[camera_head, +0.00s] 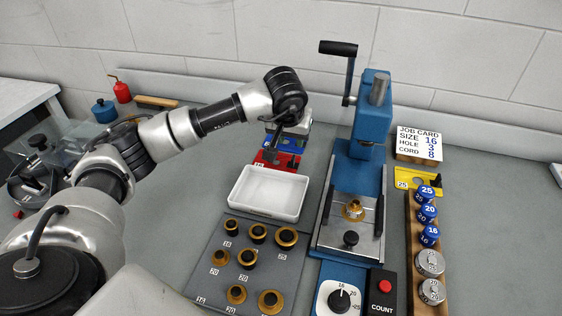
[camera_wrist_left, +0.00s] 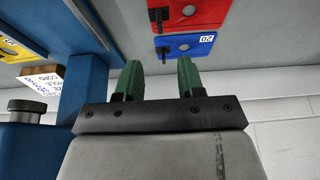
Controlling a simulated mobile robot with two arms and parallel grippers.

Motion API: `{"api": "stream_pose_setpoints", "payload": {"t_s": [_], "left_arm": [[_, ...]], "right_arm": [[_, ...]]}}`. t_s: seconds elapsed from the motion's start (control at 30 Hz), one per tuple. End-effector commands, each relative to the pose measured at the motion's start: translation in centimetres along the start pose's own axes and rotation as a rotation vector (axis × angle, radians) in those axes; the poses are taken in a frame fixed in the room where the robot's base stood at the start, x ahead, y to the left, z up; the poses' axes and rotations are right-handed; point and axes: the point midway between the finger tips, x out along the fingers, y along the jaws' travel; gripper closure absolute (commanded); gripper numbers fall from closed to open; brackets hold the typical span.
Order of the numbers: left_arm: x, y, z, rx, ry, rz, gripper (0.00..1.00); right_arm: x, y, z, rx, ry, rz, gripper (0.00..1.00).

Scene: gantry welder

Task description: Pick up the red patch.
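The red patch (camera_head: 283,161) is a flat red plate lying on the grey bench, just behind the white tray. It also shows at the top of the left wrist view (camera_wrist_left: 200,12), cut by the edge, with a black tab and a pale round centre. A similar blue plate (camera_wrist_left: 184,47) labelled 20 lies beside it. My left gripper (camera_wrist_left: 158,78) is open and empty, its two green fingers apart. It is close to the blue plate and clear of the red one. In the head view its fingers are mostly hidden by my wrist. My right gripper is out of view.
The white tray (camera_head: 269,192) and a grey board with brass rings (camera_head: 247,259) are in front. A blue lever press (camera_head: 371,115) stands close on the right. A wooden rack (camera_head: 414,268), a yellow plate (camera_head: 418,180) and a job card (camera_head: 418,144) are further right.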

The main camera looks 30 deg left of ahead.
Motion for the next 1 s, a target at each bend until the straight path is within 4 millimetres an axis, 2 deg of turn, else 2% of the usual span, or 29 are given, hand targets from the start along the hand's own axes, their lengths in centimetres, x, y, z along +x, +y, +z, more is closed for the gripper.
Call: {"api": "stream_pose_setpoints", "payload": {"t_s": [0.2, 0.47, 0.7, 1.0], "left_arm": [[3.5, 0.1, 0.1, -0.002, -0.005, 0.002, 0.62], [5.6, 0.1, 0.3, -0.002, -0.006, 0.004, 0.62], [9.1, 0.0, 0.5, -0.002, -0.005, 0.005, 0.62], [9.8, 0.0, 0.4, -0.002, -0.002, 0.007, 0.62]], "right_arm": [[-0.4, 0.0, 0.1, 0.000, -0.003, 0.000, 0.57], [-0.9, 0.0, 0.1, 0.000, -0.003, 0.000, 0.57], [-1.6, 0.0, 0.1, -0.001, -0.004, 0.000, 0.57], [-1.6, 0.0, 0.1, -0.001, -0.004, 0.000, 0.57]]}}
